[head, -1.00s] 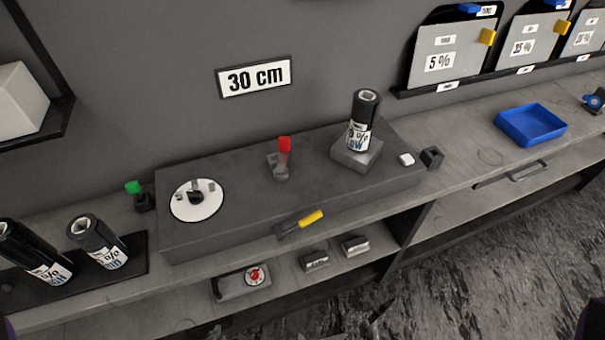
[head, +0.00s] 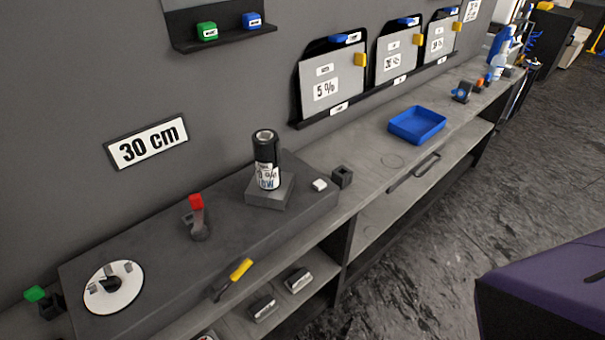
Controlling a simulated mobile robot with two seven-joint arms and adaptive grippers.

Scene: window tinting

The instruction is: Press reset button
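No button with a readable reset label shows. A green block-shaped button (head: 207,31) and a blue one (head: 252,20) sit side by side on a dark wall shelf at the top. Each has a small white label, too small to read. A small white button-like piece (head: 319,185) sits at the right end of the dark grey box on the bench. Neither of my grippers is in view.
The bench (head: 370,179) carries a black roll (head: 266,160) on a grey block, a red-topped lever (head: 198,217), a white disc (head: 113,287), a yellow-handled tool (head: 236,279) and a blue tray (head: 417,125). Dark floor (head: 480,210) lies open at the right.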

